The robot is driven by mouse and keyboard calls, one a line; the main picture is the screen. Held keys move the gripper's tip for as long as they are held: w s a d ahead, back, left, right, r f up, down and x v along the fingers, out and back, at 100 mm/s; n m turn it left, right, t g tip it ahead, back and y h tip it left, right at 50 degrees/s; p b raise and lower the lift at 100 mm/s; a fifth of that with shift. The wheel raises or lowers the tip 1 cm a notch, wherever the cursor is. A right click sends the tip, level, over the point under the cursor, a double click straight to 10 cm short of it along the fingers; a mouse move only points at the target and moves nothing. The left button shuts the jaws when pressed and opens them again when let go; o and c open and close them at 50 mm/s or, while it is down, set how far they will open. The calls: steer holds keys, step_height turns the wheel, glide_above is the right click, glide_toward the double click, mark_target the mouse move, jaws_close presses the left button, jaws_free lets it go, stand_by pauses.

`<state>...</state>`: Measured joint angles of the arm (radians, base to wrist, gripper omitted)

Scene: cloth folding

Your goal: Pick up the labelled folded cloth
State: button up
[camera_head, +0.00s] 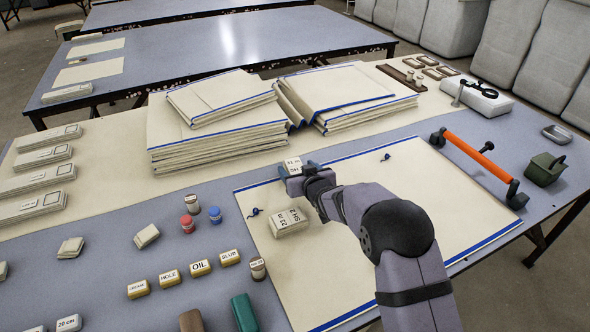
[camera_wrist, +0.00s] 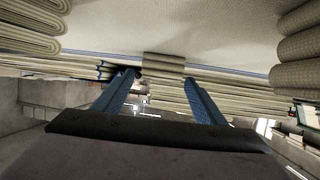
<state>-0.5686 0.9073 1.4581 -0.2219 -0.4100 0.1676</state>
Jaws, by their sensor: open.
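A small cream folded cloth with black lettering (camera_head: 292,162) shows right at my gripper (camera_head: 298,171) in the head view, partly hidden by it. In the wrist view, a small folded cloth (camera_wrist: 163,62) lies between and just beyond the blue fingertips of my gripper (camera_wrist: 160,77). The fingers are apart, with no visible grip on it. A second cream folded cloth (camera_head: 289,224), with a label of black lettering, lies nearer on the large blue-edged cloth sheet (camera_head: 420,193), below my gripper in the picture.
Stacks of blue-edged cloths (camera_head: 215,148) stand behind my gripper. An orange-handled tool (camera_head: 476,153) and a green container (camera_head: 544,169) are at the right. Labelled blocks, including OIL (camera_head: 200,268), and red and blue spools sit at the left. The right part of the sheet is mostly clear.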

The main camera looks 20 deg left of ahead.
mark_target(295, 166)
steer(key=shift+x, duration=1.45)
steer(key=shift+c, duration=0.4)
steer(key=c, duration=1.1)
steer(key=shift+o, duration=0.2)
steer(key=shift+r, duration=0.15)
step_height(295, 166, up, 10)
steer(key=shift+f+p, duration=0.1)
steer(key=shift+p, duration=0.6)
